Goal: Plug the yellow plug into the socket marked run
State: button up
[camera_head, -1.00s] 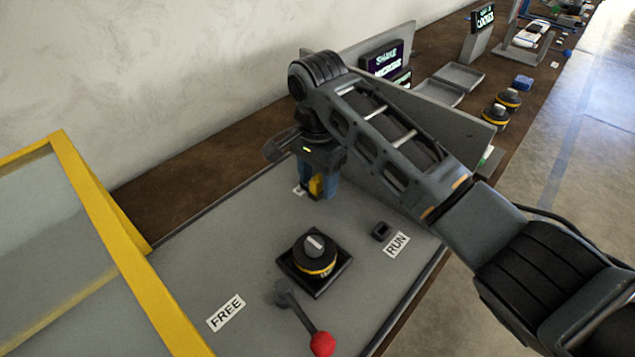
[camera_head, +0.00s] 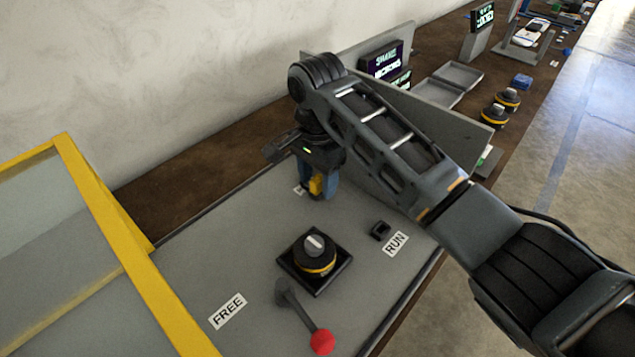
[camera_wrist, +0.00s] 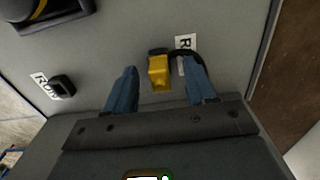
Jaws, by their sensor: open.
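The yellow plug (camera_head: 316,186) stands at the far part of the grey panel, beside a partly hidden white label. In the wrist view the plug (camera_wrist: 159,72) lies between the two blue fingers of my gripper (camera_wrist: 160,85), with a gap on each side. A dark piece shows behind the plug, and a black cable curves from it. My gripper (camera_head: 317,182) is open and points down around the plug. The socket marked RUN (camera_head: 380,230) is a small black block nearer the right edge; in the wrist view this socket (camera_wrist: 62,86) is at the left. It looks empty.
A black and yellow knob (camera_head: 315,255) on a square base stands mid-panel. A lever with a red ball (camera_head: 322,342) and a FREE label (camera_head: 227,311) are nearer. A yellow-framed clear guard (camera_head: 100,215) is at left, and a grey upright board (camera_head: 440,125) is behind my arm.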

aim_at(318, 179)
dwell(0.4)
jog(key=shift+c, duration=0.4)
grip_shut()
jog(key=shift+r+p, duration=0.1)
jog(key=shift+p, duration=0.2)
jog(key=shift+r+p, duration=2.4)
jog(key=shift+r, duration=0.5)
